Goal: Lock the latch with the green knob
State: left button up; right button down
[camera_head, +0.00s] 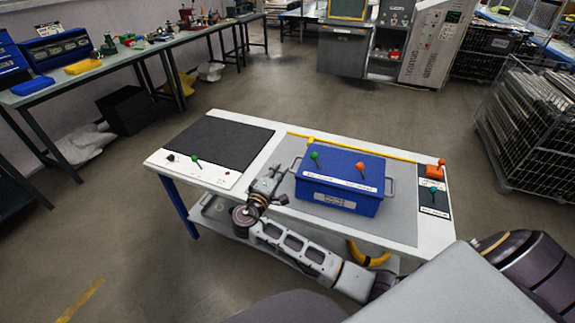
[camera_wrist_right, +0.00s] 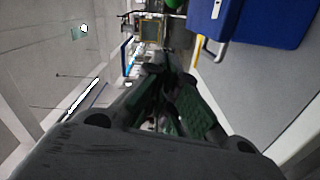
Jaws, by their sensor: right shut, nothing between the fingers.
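A green knob (camera_head: 195,158) on a short lever stands on the white strip at the left of the table. Another green knob (camera_head: 314,155) and an orange knob (camera_head: 360,167) stand on the lid of the blue box (camera_head: 337,204). I cannot tell which green knob belongs to the latch, or the latch's state. My right gripper (camera_head: 279,171) is shut and empty, just left of the blue box and right of the white strip's green knob. In the right wrist view, its fingers (camera_wrist_right: 165,98) point away, with the blue box (camera_wrist_right: 265,22) at upper right. My left gripper is not in view.
The white table (camera_head: 258,129) has a black mat (camera_head: 213,141) at left. A metal handle (camera_head: 391,186) sticks out from the box.

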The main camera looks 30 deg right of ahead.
aim_at(316, 161)
jog(key=w+d, duration=0.1)
jog(key=d, duration=0.2)
jog(key=w+d+p, duration=0.1)
jog(key=d, duration=0.3)
jog(key=w+d+p, duration=0.1)
jog(key=w+d, duration=0.1)
jog(key=d, duration=0.1)
jog(key=shift+d+f, duration=0.2)
jog(key=shift+f, duration=0.2)
jog(key=shift+s, duration=0.15)
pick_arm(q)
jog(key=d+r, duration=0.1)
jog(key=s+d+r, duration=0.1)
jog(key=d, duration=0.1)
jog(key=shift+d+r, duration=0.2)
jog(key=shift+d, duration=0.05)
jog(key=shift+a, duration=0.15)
pick_arm(e)
jog(key=shift+s+d+r+m, duration=0.1)
jog(key=shift+d+m, duration=0.05)
jog(key=shift+m, duration=0.15)
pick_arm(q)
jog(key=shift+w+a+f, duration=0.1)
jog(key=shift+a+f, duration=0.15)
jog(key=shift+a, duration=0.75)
